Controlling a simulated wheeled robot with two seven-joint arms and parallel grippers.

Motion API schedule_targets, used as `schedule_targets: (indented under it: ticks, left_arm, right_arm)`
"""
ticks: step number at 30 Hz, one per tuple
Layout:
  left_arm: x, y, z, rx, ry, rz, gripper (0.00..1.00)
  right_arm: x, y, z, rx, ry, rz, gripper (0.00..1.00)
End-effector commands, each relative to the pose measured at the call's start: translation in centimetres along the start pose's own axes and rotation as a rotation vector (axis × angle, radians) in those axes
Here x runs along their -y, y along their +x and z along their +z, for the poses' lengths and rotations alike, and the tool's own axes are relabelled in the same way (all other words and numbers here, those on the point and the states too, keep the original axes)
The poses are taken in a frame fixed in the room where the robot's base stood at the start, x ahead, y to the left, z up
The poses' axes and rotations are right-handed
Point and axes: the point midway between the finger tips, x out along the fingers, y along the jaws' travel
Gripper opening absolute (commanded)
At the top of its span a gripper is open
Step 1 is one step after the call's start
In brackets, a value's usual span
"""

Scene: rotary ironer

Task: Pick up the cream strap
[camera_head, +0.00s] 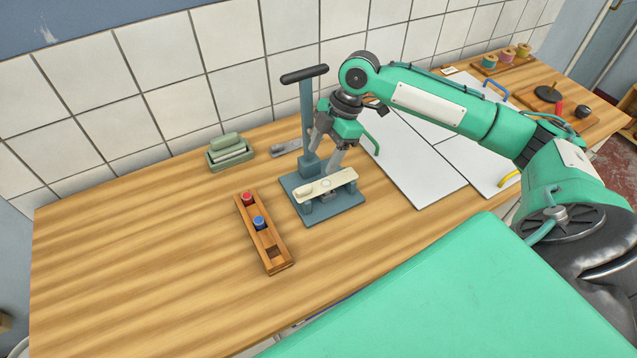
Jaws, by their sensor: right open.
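The cream strap (341,180) lies across the top of a blue-grey stand (318,213) that has a base plate, a tall post and a black T-handle. A small round mark shows near the strap's middle. My right gripper (325,160) is open above and just behind the strap, fingers pointing down. One finger is beside the post. I cannot tell whether a fingertip touches the strap. My left gripper is out of view.
A wooden rack (272,250) with a red and a blue piece stands in front of the stand. A green box (229,154) and a grey metal piece (287,147) lie behind. White panels (415,170) lie to the right. The table's left side is clear.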

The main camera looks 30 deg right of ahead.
Motion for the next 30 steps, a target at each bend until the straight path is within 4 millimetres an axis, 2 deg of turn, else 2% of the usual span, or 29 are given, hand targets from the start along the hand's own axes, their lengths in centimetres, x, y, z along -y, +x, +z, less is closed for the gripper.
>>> schedule_targets:
  ticks: [4, 12, 17, 21, 30]
  left_arm:
    - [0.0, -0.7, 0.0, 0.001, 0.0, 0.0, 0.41]
    - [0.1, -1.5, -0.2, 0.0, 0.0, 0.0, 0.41]
    - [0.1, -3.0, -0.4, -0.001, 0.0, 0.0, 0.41]
    - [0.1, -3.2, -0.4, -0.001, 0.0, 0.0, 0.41]
    - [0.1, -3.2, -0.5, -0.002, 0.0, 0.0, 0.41]
  right_arm:
    - [0.1, 2.4, -0.1, -0.001, 0.002, -0.004, 0.61]
    - [0.2, 4.4, -0.2, 0.0, 0.001, -0.002, 0.61]
    - [0.6, 6.7, -0.5, 0.0, 0.003, -0.004, 0.61]
    - [0.5, 8.5, -0.3, 0.001, 0.002, -0.002, 0.61]
    - [0.5, 9.0, -0.2, 0.001, 0.0, 0.001, 0.59]
